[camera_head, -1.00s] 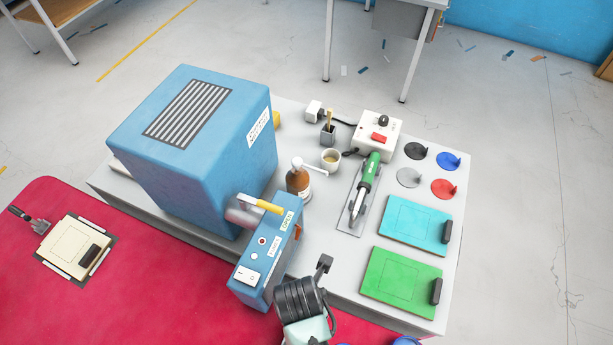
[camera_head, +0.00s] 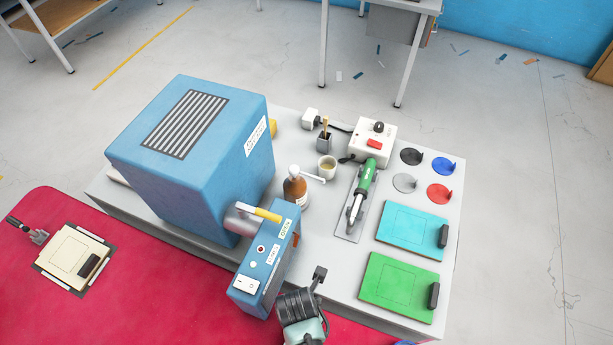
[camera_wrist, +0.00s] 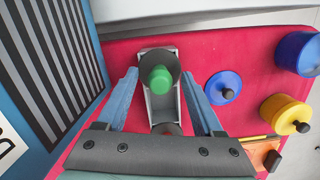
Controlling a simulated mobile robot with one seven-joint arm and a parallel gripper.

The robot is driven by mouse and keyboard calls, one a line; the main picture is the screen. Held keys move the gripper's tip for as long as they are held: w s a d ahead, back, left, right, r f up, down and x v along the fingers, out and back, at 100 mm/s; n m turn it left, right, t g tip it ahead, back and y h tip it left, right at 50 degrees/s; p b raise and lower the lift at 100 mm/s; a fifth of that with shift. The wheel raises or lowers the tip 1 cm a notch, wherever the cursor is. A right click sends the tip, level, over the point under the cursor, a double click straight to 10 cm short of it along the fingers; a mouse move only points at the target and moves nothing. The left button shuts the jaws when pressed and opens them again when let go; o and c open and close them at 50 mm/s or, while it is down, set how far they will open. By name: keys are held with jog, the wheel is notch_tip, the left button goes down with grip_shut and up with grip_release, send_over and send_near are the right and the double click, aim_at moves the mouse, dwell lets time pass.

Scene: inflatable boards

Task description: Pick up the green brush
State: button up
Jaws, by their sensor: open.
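In the wrist view, a rounded green end (camera_wrist: 160,80) stands out between my fingers, in front of a dark round part. It looks like the green brush seen end-on, though its bristles are not visible. It sits over a narrow pale holder (camera_wrist: 153,108) on the red mat. My gripper (camera_wrist: 161,90) is open, with one blue finger on each side of the holder and visible gaps. Whether the fingertips are level with the green end is unclear.
In the wrist view, a blue box with a striped vent (camera_wrist: 55,60) is close on the left. In the head view, a large blue machine (camera_head: 190,170) and a brown bottle (camera_head: 295,190) stand on the grey table.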

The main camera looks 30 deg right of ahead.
grip_shut()
jog(key=shift+r, duration=0.15)
notch_tip(320, 180, up, 10)
jog(key=shift+f+b, duration=0.1)
jog(key=shift+b, duration=0.35)
dwell(0.4)
jog(key=c, duration=0.6)
grip_release()
grip_shut()
